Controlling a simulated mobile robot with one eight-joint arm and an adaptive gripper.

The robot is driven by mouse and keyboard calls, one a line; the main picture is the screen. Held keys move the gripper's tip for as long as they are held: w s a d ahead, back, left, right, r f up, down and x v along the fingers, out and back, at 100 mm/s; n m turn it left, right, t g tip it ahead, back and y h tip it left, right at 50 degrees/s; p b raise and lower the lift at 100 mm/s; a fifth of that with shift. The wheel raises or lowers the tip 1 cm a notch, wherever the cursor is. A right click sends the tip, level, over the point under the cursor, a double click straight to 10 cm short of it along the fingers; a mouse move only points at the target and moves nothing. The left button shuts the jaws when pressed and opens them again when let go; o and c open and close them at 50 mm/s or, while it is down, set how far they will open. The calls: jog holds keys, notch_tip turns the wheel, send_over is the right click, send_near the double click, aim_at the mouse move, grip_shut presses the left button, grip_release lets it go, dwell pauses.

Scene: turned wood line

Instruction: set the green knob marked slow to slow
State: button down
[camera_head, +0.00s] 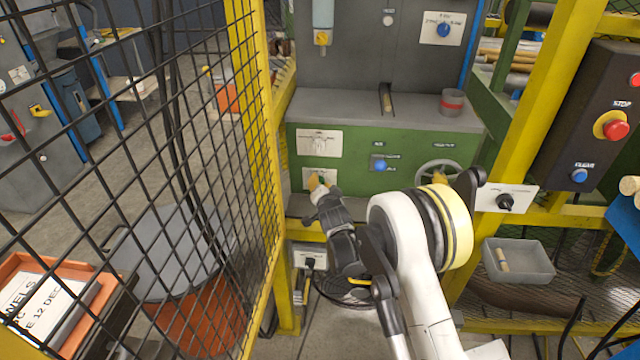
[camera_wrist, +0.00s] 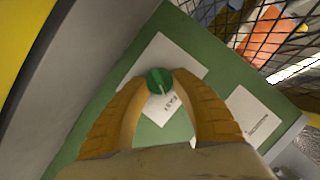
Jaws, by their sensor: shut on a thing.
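The green knob (camera_wrist: 159,80) sits on a white label plate (camera_wrist: 158,60) on the green machine front, between my fingertips in the wrist view. A pale pointer line shows on its face. The word FAST is readable on the plate beside the knob; the slow mark is not seen, so I cannot tell the exact setting. My gripper (camera_wrist: 161,88) has yellow fingers closed around the knob's sides. In the head view my gripper (camera_head: 318,185) reaches the lower left plate (camera_head: 310,174) of the machine, and the knob is hidden behind the fingers.
A blue knob (camera_head: 380,165) and a handwheel (camera_head: 422,172) are on the machine front (camera_head: 350,140) to the right. A second white plate (camera_head: 319,141) is above. A yellow-framed mesh fence (camera_head: 262,130) stands close on the left. A red stop button (camera_head: 615,129) is at right.

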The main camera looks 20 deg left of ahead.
jog(key=n+h, duration=0.1)
jog(key=n, duration=0.1)
jog(key=n+h, duration=0.1)
jog(key=shift+a+r+n+h, duration=0.1)
jog(key=shift+a+n+h, duration=0.1)
jog(key=shift+n+h, duration=0.15)
jog(key=n+h, duration=0.2)
jog(key=n, duration=0.2)
jog(key=shift+a+t+h, duration=0.15)
jog(key=shift+t+h, duration=0.2)
jog(key=shift+t, duration=0.05)
jog(key=shift+n, duration=0.25)
dwell(0.3)
jog(key=c, duration=1)
grip_release()
jog(key=shift+c, duration=0.2)
